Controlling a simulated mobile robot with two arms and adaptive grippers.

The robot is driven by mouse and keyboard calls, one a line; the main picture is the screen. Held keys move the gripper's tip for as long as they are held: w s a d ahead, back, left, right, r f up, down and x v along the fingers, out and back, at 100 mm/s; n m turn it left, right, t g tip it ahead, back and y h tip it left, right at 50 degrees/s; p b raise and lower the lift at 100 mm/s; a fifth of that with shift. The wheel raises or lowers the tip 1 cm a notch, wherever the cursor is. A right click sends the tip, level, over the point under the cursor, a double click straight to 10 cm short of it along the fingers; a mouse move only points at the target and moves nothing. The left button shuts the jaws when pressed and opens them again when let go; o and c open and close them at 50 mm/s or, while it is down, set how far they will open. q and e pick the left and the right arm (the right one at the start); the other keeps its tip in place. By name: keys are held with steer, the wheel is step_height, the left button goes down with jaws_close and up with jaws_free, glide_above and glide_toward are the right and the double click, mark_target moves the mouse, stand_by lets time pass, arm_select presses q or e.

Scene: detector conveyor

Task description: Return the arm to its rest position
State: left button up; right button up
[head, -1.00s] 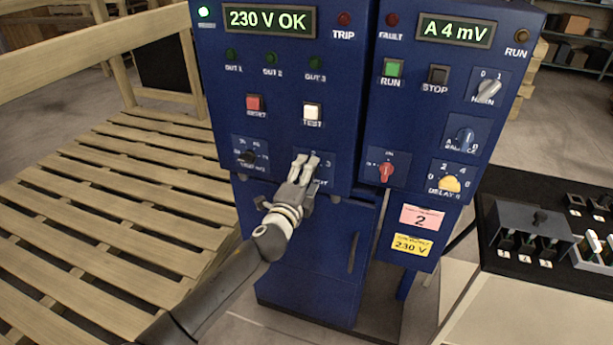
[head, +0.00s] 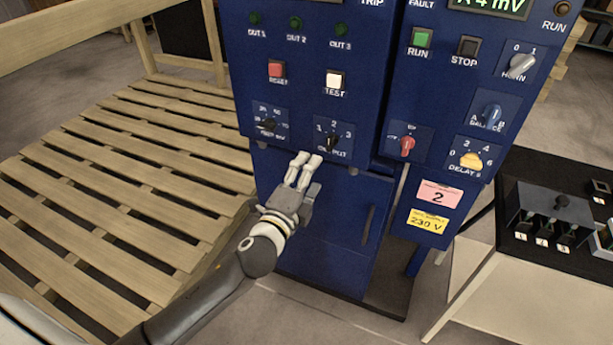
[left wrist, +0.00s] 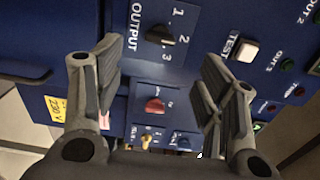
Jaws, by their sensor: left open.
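My left gripper (head: 304,170) is open and empty in the head view, in front of the blue cabinet just below the black OUTPUT knob (head: 333,140). Its two fingers point up toward the panel and appear apart from the knob. In the left wrist view the fingers (left wrist: 160,95) are spread wide. The OUTPUT knob (left wrist: 159,36) shows between and beyond them, with numbers 1, 2, 3 around it. My right gripper is not in view.
The blue control cabinet (head: 310,225) stands directly ahead, with a red knob (head: 406,146) and a yellow knob (head: 471,160) on its right panel. A slatted wooden pallet platform (head: 120,180) lies at left. A table with a switch box (head: 550,212) stands at right.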

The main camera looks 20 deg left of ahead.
arm_select(q)
steer(key=shift+s, duration=0.25)
stand_by(0.3)
